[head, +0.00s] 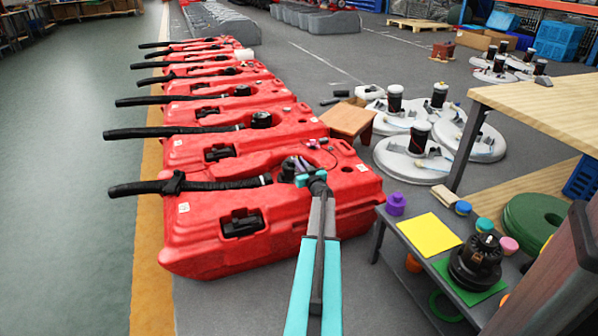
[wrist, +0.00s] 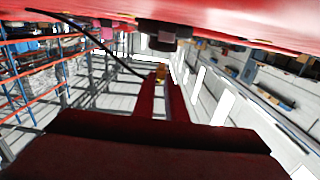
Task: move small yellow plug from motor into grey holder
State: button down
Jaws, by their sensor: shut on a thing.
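My gripper (head: 303,168) is over the nearest red tank (head: 225,235) in the head view, by a dark fitting in its top. In the wrist view, my gripper's two dark red fingers (wrist: 160,82) are close together, with a small yellow-orange piece (wrist: 161,73) at their tips; it looks like the small yellow plug. In the head view I cannot make out the plug. A black motor (head: 477,258) stands on a green mat on the grey shelf at the right. I cannot tell which thing is the grey holder.
Several red tanks with black hoses stand in a row behind the nearest one. The green floor at left is clear.

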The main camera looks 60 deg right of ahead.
jog(key=shift+f+b, duration=0.7)
jog(key=shift+f, duration=0.75)
jog(key=shift+f, duration=0.4)
jog(key=c, duration=1.8)
grip_release()
jog(key=shift+r, duration=0.2)
jog(key=p+v, duration=0.1)
jog(key=v, duration=0.2)
jog(key=p+v, duration=0.1)
jog(key=v, duration=0.2)
jog(key=p+v, duration=0.1)
jog(key=v, duration=0.3)
jog(key=shift+a+r, duration=0.1)
jog(key=shift+r, duration=0.25)
jog(key=shift+p+v, duration=0.45)
jog(key=shift+v, duration=0.6)
